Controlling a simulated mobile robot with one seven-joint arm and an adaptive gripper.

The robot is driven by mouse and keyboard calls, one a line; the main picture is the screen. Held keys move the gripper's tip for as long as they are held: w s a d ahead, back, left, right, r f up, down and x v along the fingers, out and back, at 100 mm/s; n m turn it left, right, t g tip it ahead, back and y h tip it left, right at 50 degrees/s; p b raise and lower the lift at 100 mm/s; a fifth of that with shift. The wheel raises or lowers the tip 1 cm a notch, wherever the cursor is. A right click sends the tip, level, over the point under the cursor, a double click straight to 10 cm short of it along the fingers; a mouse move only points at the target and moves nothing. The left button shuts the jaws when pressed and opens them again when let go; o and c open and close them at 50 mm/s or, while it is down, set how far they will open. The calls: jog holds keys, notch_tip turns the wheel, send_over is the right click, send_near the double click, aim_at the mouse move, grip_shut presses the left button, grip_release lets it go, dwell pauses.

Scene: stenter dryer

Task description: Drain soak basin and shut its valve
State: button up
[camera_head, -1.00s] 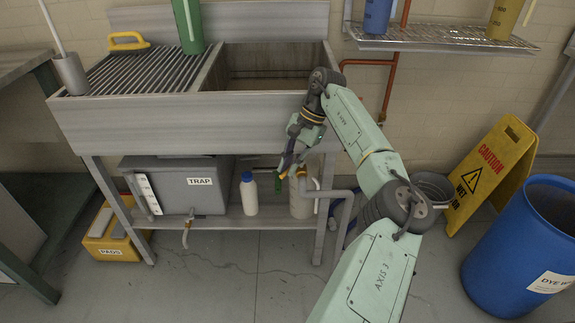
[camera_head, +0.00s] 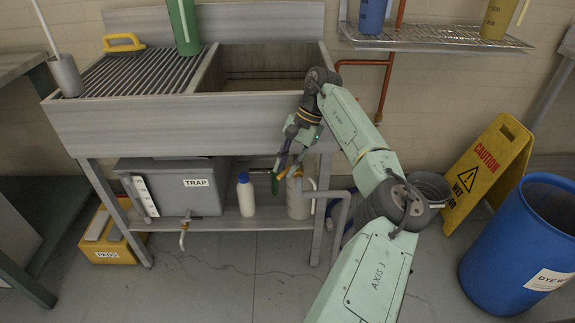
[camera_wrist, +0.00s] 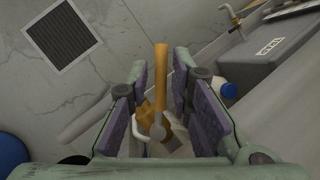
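The soak basin (camera_head: 210,122) is a grey metal sink with a brown interior that looks wet or stained; I cannot tell its level. My gripper (camera_head: 283,172) is low under the basin's right front, beside the grey drain pipe (camera_head: 338,195). In the wrist view my gripper (camera_wrist: 163,100) has its two purple-padded fingers apart. The valve's orange lever (camera_wrist: 161,75) stands between them, with a gap on both sides. The brass valve body (camera_wrist: 148,116) is lower between the fingers, partly hidden. In the head view, my gripper largely hides the valve.
A blue-capped white bottle (camera_head: 246,195), a pale container (camera_head: 298,205) and the TRAP box (camera_head: 185,200) stand on the lower shelf. A yellow caution sign (camera_head: 488,172) and blue drum (camera_head: 515,250) are at right. A floor grate (camera_wrist: 63,35) shows in the wrist view.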

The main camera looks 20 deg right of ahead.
notch_tip(320, 180, up, 10)
dwell(0.5)
jog(key=shift+c, duration=0.2)
